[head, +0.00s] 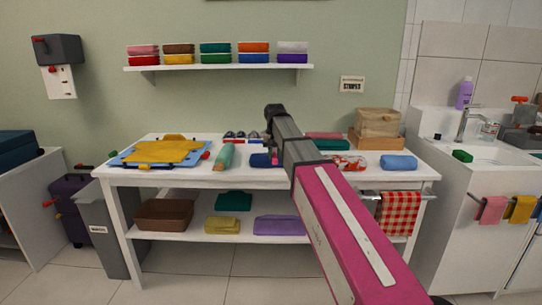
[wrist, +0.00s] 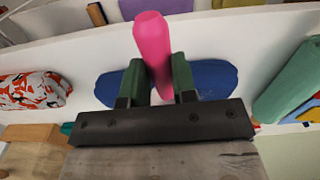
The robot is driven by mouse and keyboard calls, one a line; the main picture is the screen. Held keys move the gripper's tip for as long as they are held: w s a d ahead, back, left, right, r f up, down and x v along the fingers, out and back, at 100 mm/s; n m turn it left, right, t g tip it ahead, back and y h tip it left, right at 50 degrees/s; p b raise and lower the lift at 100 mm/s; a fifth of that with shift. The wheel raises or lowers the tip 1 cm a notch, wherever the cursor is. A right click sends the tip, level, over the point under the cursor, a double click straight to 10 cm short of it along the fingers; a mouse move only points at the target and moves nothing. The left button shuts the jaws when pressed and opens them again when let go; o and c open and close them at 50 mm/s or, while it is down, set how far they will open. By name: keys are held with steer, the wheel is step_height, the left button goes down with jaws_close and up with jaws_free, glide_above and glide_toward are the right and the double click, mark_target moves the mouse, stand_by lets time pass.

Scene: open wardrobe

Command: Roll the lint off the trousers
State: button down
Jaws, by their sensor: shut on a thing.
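My gripper (wrist: 161,82) is shut on a pink rounded handle (wrist: 152,38), which I take to be the lint roller's. The handle stands between the two green fingers; its other end is hidden behind them. A dark blue cloth (wrist: 211,80), which may be the trousers, lies flat on the white table beneath the gripper. In the head view part of this blue cloth (head: 260,160) shows left of my arm. Whether the roller touches the cloth cannot be told, and no lint is distinguishable. In the head view my arm hides the gripper's hold.
A teal roll (head: 224,157) lies left of the blue cloth on the table (head: 180,180). A yellow garment (head: 160,152) lies on a blue board further left. A red-white patterned bundle (head: 348,165) and a light blue folded cloth (head: 398,162) lie to the right.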

steer(key=shift+d+f, duration=0.1)
steer(key=shift+d, duration=4.9)
steer(key=shift+a, duration=0.15)
steer(key=shift+a, duration=6.15)
steer(key=shift+a, duration=0.1)
steer(key=shift+a, duration=1.15)
steer(key=shift+a+f, duration=0.1)
steer(key=shift+a, duration=1.1)
